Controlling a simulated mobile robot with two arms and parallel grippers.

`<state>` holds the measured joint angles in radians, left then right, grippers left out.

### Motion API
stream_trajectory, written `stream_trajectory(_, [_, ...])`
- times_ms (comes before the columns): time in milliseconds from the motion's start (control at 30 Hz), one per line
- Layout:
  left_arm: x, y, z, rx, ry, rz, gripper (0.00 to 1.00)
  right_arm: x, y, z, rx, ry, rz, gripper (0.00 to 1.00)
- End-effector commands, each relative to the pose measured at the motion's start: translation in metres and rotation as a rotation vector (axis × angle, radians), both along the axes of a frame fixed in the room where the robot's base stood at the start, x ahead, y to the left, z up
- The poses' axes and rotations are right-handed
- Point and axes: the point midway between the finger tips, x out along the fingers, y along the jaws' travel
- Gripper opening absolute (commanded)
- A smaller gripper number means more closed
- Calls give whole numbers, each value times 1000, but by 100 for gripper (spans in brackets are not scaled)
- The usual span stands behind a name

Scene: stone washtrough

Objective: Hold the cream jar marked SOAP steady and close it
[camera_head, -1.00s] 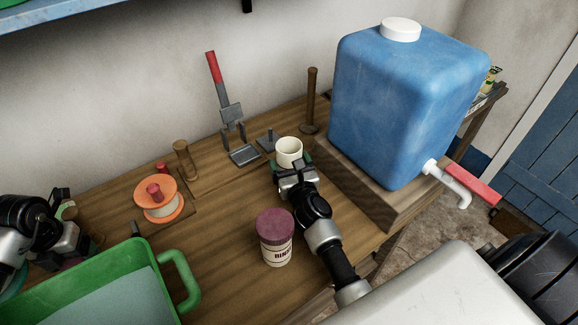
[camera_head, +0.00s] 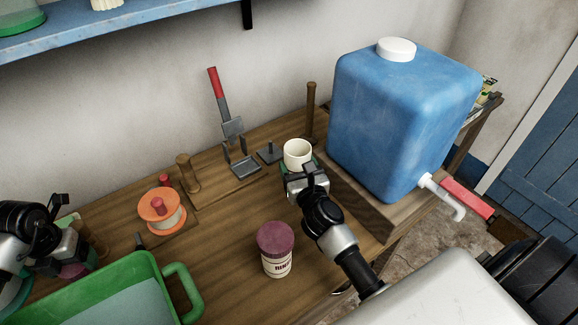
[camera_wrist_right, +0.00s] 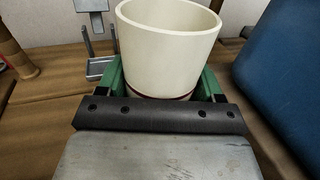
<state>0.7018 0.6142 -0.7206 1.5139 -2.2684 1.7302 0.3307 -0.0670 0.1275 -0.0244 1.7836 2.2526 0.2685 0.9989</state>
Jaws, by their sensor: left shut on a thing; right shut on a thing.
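The cream jar (camera_head: 297,154) stands open and upright near the back of the bench, left of the blue water tank. No SOAP marking shows from here. My right gripper (camera_head: 305,176) is shut around the jar's lower part; in the right wrist view its green fingers sit on both sides of the jar (camera_wrist_right: 167,50). My left gripper (camera_head: 75,245) is at the far left, behind the green basin, shut on a small purple-pink thing (camera_head: 72,271). That thing is mostly hidden, and I cannot tell whether it is a lid.
A purple-lidded cream jar (camera_head: 276,252) with a partly readable label stands front of centre. The green basin (camera_head: 160,285) fills the lower left. An orange spool (camera_head: 162,211), a red-handled metal tool (camera_head: 228,120) and the blue tank (camera_head: 405,115) border the bench's clear middle.

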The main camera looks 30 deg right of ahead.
Motion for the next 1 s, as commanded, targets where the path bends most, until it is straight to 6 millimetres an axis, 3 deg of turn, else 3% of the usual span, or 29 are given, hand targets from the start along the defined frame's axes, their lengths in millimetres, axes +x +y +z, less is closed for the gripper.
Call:
stream_trajectory(200, [0,0,11,0,0,0,52,-43,-19,31,-4,-2,3,37])
stream_trajectory(400, [0,0,13,0,0,0,52,-68,-31,46,-2,-3,1,37])
stream_trajectory(633, [0,0,14,0,0,0,52,-81,-36,54,0,-3,1,37])
stream_trajectory(1000, [0,0,14,0,0,0,52,-82,-37,55,0,-3,0,37])
